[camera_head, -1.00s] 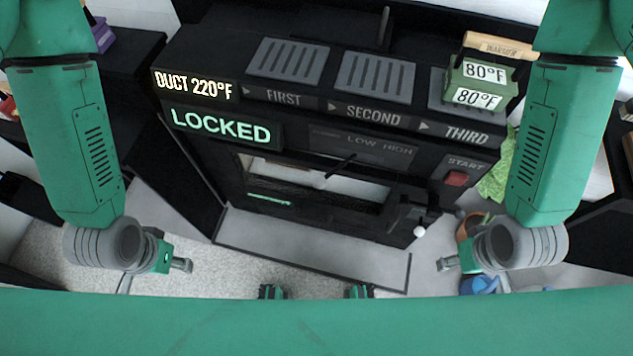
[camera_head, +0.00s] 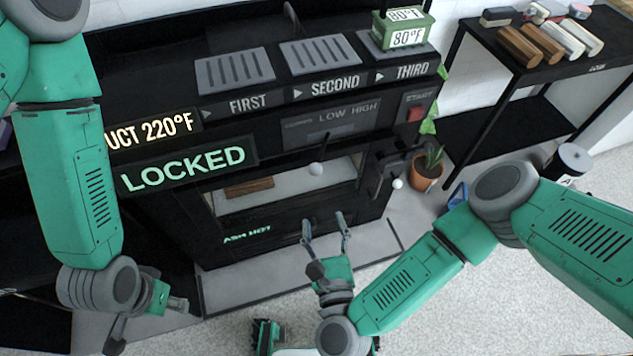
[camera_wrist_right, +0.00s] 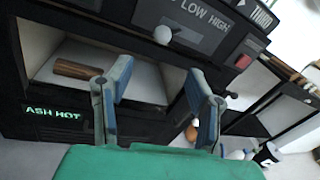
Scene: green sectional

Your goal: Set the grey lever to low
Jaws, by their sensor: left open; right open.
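The grey lever (camera_head: 315,169) ends in a round grey knob below the panel marked LOW HIGH (camera_head: 332,122) on the black oven front. Its knob also shows in the right wrist view (camera_wrist_right: 162,35). I cannot tell for sure which mark the lever stands at. My right gripper (camera_head: 324,221) is open and empty, below the knob and apart from it, fingers pointing toward the oven. Its two fingers also show in the right wrist view (camera_wrist_right: 158,75), with the knob above and between them. My left gripper (camera_head: 163,300) is open and empty at the lower left, away from the lever.
The oven opening shows a wooden log (camera_head: 249,187) inside. A LOCKED sign (camera_head: 185,168) and an ASH HOT sign (camera_head: 246,236) are lit. A latch with a white knob (camera_head: 397,183) and a red START button (camera_head: 416,114) are at right. A potted plant (camera_head: 427,170) stands beside the oven.

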